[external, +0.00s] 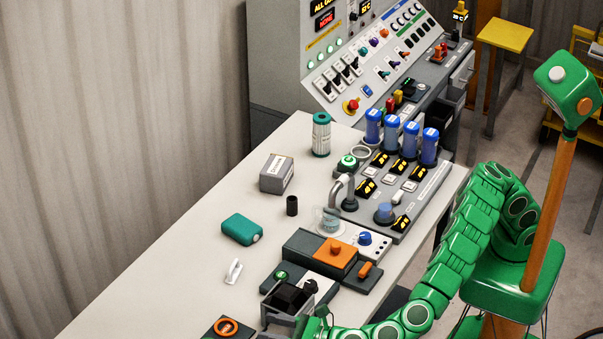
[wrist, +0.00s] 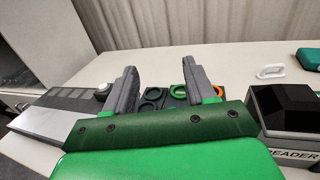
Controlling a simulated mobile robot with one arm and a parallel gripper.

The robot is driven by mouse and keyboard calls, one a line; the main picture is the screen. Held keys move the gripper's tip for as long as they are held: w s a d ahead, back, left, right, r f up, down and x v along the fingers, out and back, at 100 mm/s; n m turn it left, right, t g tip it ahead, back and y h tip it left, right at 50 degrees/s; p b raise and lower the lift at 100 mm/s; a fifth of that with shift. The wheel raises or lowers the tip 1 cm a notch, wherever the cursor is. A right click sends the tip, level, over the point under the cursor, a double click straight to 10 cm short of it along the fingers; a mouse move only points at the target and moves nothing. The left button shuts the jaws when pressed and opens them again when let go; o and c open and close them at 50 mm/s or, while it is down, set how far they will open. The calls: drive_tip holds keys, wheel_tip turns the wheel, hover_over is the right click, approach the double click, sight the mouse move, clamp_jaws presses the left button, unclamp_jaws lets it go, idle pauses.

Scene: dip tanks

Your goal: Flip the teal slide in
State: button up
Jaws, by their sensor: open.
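A small teal-tipped lever (external: 383,73) sits on the sloped grey control panel, in a row with other coloured levers. It is too small to tell its position, or whether it is the teal slide. My gripper (wrist: 158,78) is open and empty in the wrist view, its two grey fingers wide apart. In the external view my arm's end is at the bottom edge, beside the black reader box (wrist: 298,108), far from the panel. The panel is not recognisable in the wrist view.
A teal rounded block (external: 242,230) lies on the white table (external: 180,265), near a white handle-like piece (external: 234,271). A grey box (external: 277,174), a teal-topped canister (external: 321,135) and blue cylinders (external: 391,134) stand further back. The table's left side is mostly clear.

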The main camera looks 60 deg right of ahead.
wheel_tip(320, 180, down, 14)
drive_tip(key=shift+r, duration=0.15)
drive_tip(key=shift+x, duration=3.95)
drive_tip(key=shift+c, duration=0.3)
clamp_jaws()
